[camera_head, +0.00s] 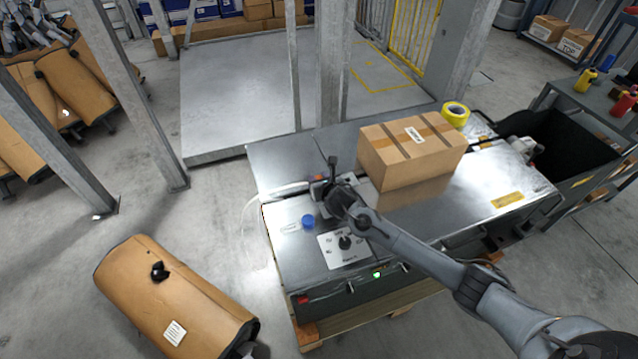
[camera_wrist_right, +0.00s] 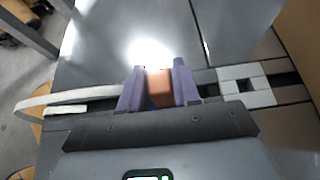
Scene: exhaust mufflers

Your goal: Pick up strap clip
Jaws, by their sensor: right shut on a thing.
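My right gripper (camera_head: 326,190) is low over the metal top of the strapping machine, at the left of the cardboard box. In the right wrist view its two purple fingers (camera_wrist_right: 158,88) are shut on a small orange-brown piece, which looks like the strap clip (camera_wrist_right: 159,86). The fingers hide its sides. Whether the clip is lifted off the machine top is hard to tell. A white strap (camera_wrist_right: 65,97) loops in from the left and ends near the left finger; it also shows in the head view (camera_head: 291,189). My left gripper is out of view.
The cardboard box (camera_head: 412,153) sits on the machine top (camera_head: 467,199), with a yellow tape roll (camera_head: 455,114) behind it. A blue cap (camera_head: 308,222) and a dial panel (camera_head: 343,248) lie nearer. A brown wrapped muffler (camera_head: 175,295) is at the lower left.

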